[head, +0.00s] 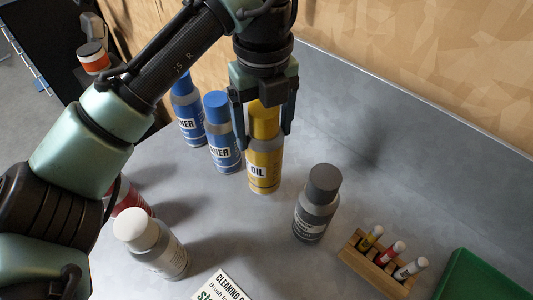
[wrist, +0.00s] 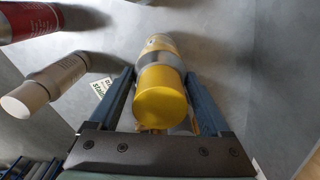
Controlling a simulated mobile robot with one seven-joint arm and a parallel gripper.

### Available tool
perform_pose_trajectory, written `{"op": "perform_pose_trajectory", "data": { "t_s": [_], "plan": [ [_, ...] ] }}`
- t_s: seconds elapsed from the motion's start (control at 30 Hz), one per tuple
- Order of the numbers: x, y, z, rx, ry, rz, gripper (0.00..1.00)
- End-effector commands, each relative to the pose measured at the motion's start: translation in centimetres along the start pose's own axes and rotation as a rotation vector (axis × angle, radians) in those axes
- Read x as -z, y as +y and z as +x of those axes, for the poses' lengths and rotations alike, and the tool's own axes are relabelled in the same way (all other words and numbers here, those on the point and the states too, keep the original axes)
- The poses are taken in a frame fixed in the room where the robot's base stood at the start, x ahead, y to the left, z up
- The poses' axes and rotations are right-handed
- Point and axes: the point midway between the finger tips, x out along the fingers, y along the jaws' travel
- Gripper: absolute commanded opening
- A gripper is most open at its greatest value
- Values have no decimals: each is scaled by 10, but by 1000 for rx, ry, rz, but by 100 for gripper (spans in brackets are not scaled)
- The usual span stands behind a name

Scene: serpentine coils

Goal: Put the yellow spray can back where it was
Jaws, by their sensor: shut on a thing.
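The yellow spray can (head: 265,167), labelled OIL, stands upright at the middle of the grey table in the head view. My gripper (head: 264,132) comes down from above with one finger on each side of its upper part, shut on it. In the wrist view the yellow can (wrist: 160,97) shows cap-first between the fingers of my gripper (wrist: 160,75). I cannot tell for sure whether its base touches the table.
Two blue cans (head: 222,140) (head: 187,108) stand just left of the yellow can. A grey can (head: 314,208) stands to its front right. A white can (head: 155,248), a red can (head: 128,200), a card (head: 222,287), a wooden marker rack (head: 372,268) and a green tray (head: 478,278) are nearer.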

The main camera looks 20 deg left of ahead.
Motion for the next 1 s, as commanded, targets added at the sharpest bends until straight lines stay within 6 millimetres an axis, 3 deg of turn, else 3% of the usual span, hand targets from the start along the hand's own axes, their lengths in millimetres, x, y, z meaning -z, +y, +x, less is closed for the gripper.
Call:
{"op": "perform_pose_trajectory", "data": {
  "t_s": [0.43,0.8,0.83,0.9,1.0],
  "plan": [
    [0,0,49,1,0,-1,0],
    [0,0,54,1,-3,0,0],
    [0,0,54,0,-2,0,85],
    [0,0,54,0,-2,0,97],
    [0,0,54,0,-2,0,100]
  ]
}}
